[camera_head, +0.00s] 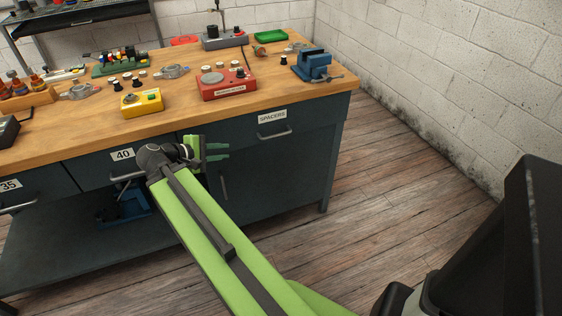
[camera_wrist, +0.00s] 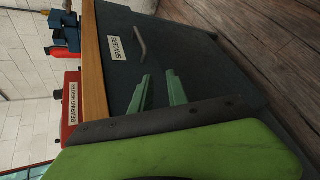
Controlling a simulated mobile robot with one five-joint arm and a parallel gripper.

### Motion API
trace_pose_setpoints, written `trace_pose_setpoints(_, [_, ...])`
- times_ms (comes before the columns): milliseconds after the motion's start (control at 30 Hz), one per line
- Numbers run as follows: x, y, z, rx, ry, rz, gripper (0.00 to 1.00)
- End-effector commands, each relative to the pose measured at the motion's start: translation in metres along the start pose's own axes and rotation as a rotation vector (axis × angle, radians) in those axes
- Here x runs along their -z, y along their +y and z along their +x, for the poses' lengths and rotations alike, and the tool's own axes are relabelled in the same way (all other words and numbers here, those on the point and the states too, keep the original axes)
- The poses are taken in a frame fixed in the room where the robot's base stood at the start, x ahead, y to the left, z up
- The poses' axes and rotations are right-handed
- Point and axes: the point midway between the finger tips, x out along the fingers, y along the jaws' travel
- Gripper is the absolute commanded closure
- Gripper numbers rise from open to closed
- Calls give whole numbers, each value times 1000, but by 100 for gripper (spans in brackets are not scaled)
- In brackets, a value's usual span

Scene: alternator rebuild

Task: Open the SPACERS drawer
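The SPACERS drawer (camera_head: 300,128) is a dark grey front at the right end of the workbench, flush with the bench. It has a white SPACERS label and a grey bar handle (camera_head: 274,134). In the wrist view the drawer front (camera_wrist: 122,20) appears turned sideways, with its handle (camera_wrist: 140,42) beyond my fingertips. My gripper (camera_head: 222,151) is in front of the bench, left of and lower than the handle. In the wrist view my gripper (camera_wrist: 160,82) shows two green fingers apart with nothing between them. They are clear of the handle.
The wooden bench top (camera_head: 190,120) holds a red bearing heater (camera_head: 226,84), a yellow box (camera_head: 141,102) and a blue vise (camera_head: 313,66). A drawer labelled 40 (camera_head: 95,170) is to the left. A cupboard door (camera_head: 265,175) is below SPACERS. The plank floor (camera_head: 370,190) at right is clear.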

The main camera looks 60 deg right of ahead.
Motion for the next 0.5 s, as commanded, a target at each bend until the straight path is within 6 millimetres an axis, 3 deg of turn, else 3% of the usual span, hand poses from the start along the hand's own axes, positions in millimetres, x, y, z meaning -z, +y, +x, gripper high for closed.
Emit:
trace_pose_setpoints(33, [0,-16,31,-53,-47,-24,80])
trace_pose_setpoints(133, [-14,-5,54,-142,-124,-74,80])
trace_pose_setpoints(500, [-32,13,70,-215,-195,-118,80])
